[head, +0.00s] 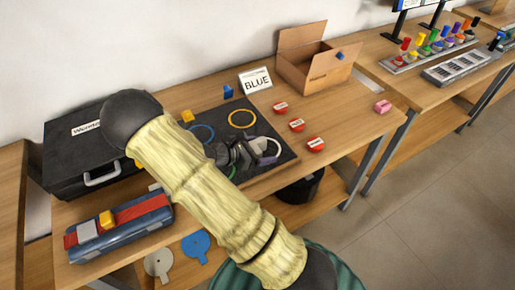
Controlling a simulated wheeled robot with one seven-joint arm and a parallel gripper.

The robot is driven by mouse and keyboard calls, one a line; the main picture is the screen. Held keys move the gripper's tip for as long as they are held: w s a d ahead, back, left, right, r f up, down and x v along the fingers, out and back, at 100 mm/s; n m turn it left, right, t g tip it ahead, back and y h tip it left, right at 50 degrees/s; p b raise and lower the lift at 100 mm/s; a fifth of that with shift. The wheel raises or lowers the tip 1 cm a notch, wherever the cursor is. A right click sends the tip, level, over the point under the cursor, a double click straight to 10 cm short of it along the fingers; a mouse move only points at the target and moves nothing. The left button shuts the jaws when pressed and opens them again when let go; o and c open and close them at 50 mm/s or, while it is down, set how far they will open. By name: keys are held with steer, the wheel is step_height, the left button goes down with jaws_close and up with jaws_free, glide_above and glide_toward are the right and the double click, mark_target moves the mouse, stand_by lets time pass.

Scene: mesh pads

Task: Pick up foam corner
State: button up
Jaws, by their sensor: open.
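No piece is clearly marked as the foam corner. Small candidates are a blue piece (228,91) behind the dark mat, a yellow piece (187,116) at the mat's back left, and a pink block (382,106) near the table's right edge. I cannot tell which is the foam corner. My gripper (246,157) is over the right-middle part of the dark mat (262,179), open, with no held object visible. My arm crosses the view and hides part of the mat.
A black case (75,150) and a blue toolbox (122,232) stand left. A cardboard box (305,72), a BLUE sign (255,80) and red pieces (297,125) are behind and right.

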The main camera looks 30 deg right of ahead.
steer(key=shift+d, duration=0.15)
steer(key=shift+c, duration=0.4)
steer(key=c, duration=1)
steer(key=shift+o, duration=0.2)
step_height(320, 180, up, 10)
steer(key=shift+p, duration=0.35)
